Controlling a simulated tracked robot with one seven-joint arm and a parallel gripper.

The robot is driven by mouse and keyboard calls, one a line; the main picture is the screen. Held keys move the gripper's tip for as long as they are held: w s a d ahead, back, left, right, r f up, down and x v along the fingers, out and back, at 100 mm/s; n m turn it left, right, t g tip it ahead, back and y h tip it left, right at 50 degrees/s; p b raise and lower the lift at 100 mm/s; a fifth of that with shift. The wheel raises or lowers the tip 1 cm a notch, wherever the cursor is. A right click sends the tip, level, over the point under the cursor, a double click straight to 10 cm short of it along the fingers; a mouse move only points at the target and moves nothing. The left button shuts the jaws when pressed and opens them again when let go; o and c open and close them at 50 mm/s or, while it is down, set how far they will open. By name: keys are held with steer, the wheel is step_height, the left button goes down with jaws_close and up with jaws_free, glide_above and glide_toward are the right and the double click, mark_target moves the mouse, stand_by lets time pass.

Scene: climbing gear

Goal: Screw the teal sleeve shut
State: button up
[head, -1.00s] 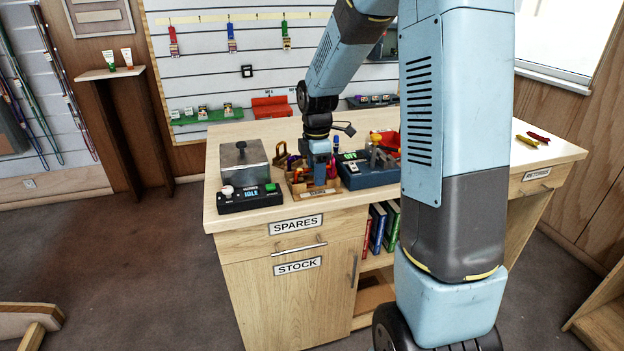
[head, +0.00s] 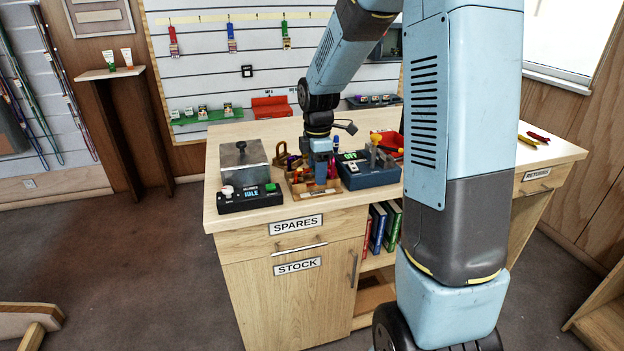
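My gripper (head: 321,181) points down at the small wooden tray (head: 312,196) on the counter. Its fingertips are small and partly lost against the tray, so I cannot tell whether they are open or shut or hold anything. Small red, orange and yellow pieces (head: 299,179) lie in the tray beside the gripper. I cannot make out the teal sleeve; it may be hidden by my gripper or too small to see.
Right of the tray stands a blue box (head: 372,177) with a lit display. Left are a black control box (head: 249,203) reading IDLE and a grey metal block (head: 245,165). A brass-coloured padlock-like piece (head: 281,156) stands behind. The counter's right part is mostly clear.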

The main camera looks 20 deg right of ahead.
steer(key=shift+r, duration=0.65)
steer(key=shift+r, duration=0.3)
steer(key=shift+r, duration=0.1)
steer(key=shift+w, duration=0.65)
steer(key=shift+f, duration=1.45)
